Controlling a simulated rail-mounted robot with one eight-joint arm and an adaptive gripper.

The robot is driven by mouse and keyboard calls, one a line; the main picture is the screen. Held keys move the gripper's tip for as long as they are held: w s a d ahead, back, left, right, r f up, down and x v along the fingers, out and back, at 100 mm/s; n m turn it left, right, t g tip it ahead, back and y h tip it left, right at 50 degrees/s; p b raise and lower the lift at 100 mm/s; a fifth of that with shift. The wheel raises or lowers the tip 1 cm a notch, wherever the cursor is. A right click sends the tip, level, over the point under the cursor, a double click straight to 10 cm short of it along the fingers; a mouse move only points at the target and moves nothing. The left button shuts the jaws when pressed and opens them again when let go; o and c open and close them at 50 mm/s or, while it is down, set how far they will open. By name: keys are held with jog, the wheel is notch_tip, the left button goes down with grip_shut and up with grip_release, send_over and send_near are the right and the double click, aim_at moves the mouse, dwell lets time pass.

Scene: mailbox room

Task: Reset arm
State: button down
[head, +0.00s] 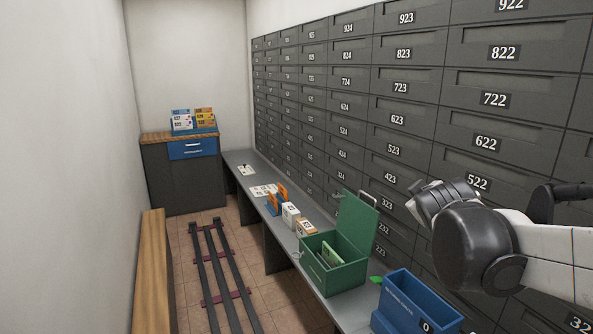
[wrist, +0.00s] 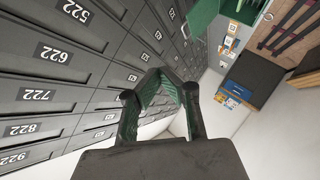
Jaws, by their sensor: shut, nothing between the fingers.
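My arm reaches in from the right in the head view, in front of the mailbox wall. My gripper shows clearly in the wrist view (wrist: 163,75), with its dark fingers meeting at the tips. It is shut and empty. It is raised clear of the counter (head: 240,159), apart from the boxes there. In the head view, the dark wrist housing covers part of the mailboxes, and the fingers are hard to make out.
Numbered grey mailboxes (head: 397,87) fill the right wall. An open green box (head: 338,280) and a blue bin (head: 397,300) stand on the counter. A blue-drawer cabinet (head: 178,180) stands at the back. A wooden bench (head: 152,265) lines the left wall, beside floor rails (head: 222,270).

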jog(key=s+a+f+m+g+y, duration=0.1)
jog(key=s+a+f+m+g, duration=0.1)
jog(key=s, duration=0.7)
jog(key=s+a+f+m+g+y+p, duration=0.1)
jog(key=s+a+f+m+g, duration=0.1)
jog(key=s, duration=0.7)
jog(key=s+a+f+m+g+y+p, duration=0.1)
jog(key=s+a+f, duration=0.3)
jog(key=s, duration=0.5)
jog(key=shift+f+m+g+y, duration=0.3)
jog(key=shift+f+m+g, duration=0.1)
jog(key=shift+f, duration=0.45)
jog(key=shift+w+a, duration=0.1)
jog(key=shift+w, duration=0.05)
